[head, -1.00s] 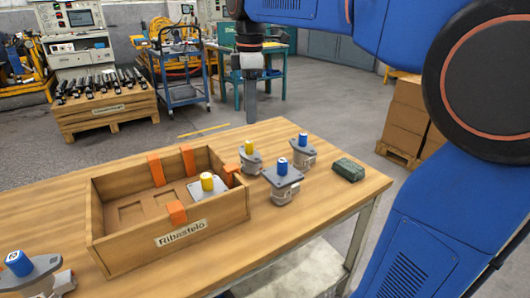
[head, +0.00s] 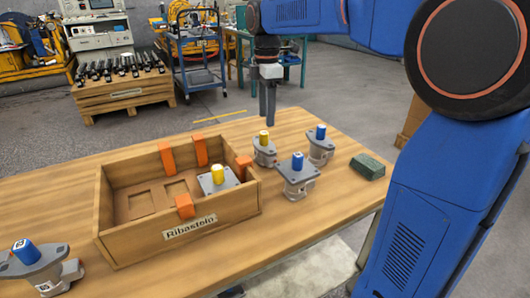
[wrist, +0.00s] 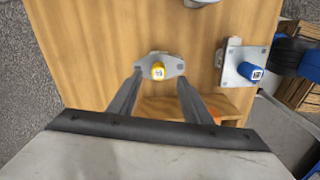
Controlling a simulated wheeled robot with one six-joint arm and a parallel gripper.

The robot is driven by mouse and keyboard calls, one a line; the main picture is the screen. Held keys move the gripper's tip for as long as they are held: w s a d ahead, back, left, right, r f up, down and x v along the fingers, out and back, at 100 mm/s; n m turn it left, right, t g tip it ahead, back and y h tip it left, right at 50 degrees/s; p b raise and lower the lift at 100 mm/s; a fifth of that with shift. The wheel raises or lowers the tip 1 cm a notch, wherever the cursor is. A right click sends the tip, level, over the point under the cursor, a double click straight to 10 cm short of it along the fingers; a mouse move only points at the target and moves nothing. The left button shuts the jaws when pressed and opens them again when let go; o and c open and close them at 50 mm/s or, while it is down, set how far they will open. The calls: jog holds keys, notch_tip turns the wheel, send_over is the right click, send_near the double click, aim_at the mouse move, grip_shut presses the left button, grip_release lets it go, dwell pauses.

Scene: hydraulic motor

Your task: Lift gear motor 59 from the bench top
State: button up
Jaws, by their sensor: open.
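My gripper (head: 268,108) points down above the far part of the bench, its jaws open and empty. In the wrist view that yellow-topped motor (wrist: 159,67) shows between and beyond my fingertips (wrist: 160,82). A square-flanged motor with a blue top (head: 297,176) stands to its right; it also shows in the wrist view (wrist: 243,66). An oval-flanged blue-topped motor (head: 319,147) stands farther back. Another blue-topped motor (head: 36,265) is at front left. I cannot read which number is 59.
A wooden box (head: 185,232) with orange pieces holds a yellow-topped motor (head: 217,180) in a recess. A dark green block (head: 367,167) lies at the right of the bench top (head: 320,205). The bench is clear between box and front-right edge.

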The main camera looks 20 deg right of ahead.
aim_at(264, 132)
jog(key=shift+a+f, duration=0.15)
jog(key=shift+f, duration=1.8)
jog(key=shift+a+f, duration=0.15)
jog(key=shift+f, duration=1.75)
grip_shut()
jog(key=shift+w, duration=0.1)
